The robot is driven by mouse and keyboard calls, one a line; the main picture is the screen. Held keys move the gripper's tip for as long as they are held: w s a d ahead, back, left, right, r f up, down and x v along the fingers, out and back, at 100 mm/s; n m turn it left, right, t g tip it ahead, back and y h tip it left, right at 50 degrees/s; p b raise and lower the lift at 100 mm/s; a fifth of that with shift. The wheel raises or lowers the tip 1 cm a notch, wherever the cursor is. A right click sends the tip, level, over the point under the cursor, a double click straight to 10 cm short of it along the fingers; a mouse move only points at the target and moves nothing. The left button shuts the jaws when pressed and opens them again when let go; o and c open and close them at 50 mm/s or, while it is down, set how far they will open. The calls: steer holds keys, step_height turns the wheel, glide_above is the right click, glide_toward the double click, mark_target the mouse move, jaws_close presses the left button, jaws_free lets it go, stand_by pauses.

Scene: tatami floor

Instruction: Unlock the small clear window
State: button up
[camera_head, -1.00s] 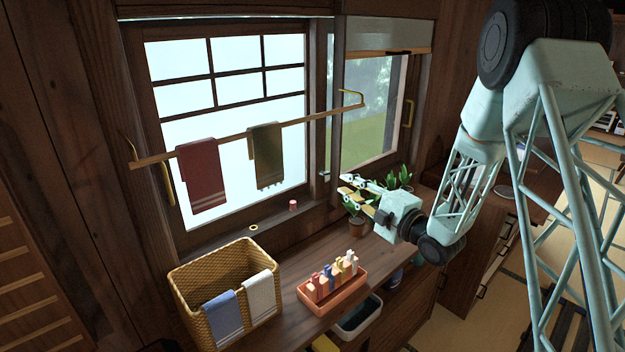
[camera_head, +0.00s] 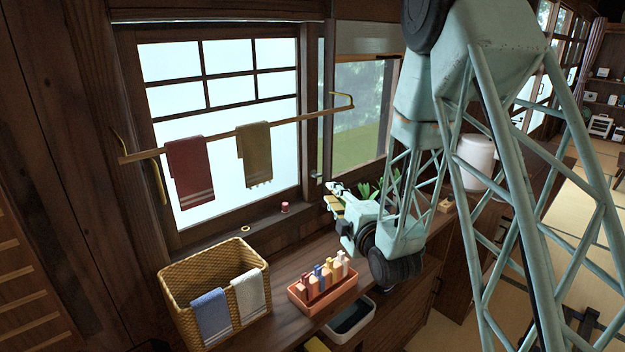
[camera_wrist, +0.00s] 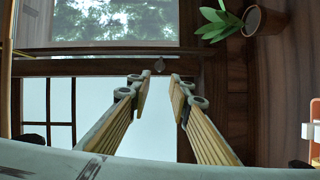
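The small clear window (camera_head: 358,110), with trees and green ground behind it, is right of the large frosted window (camera_head: 225,125) in the head view. In the wrist view the clear window (camera_wrist: 120,22) fills the top. A small grey piece, perhaps the latch (camera_wrist: 159,65), sits on the dark frame beneath it, just beyond my fingertips and roughly between them. My gripper (camera_head: 333,197) is near the lower part of the frame between the windows. In the wrist view my gripper (camera_wrist: 157,84) is open and empty. The head view is too small to tell whether it touches anything.
A towel bar (camera_head: 235,130) with two towels crosses the frosted window. A wicker basket (camera_head: 185,290) and an orange tray (camera_head: 325,297) of small bottles stand on the counter below. A potted plant (camera_wrist: 265,20) is close to my gripper's right in the wrist view.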

mark_target(317, 177)
steer(key=shift+w, duration=0.1)
steer(key=shift+b+x, duration=0.75)
steer(key=shift+x, duration=6.1)
steer(key=shift+a+r, duration=0.1)
steer(key=shift+r, duration=0.05)
jaws_close()
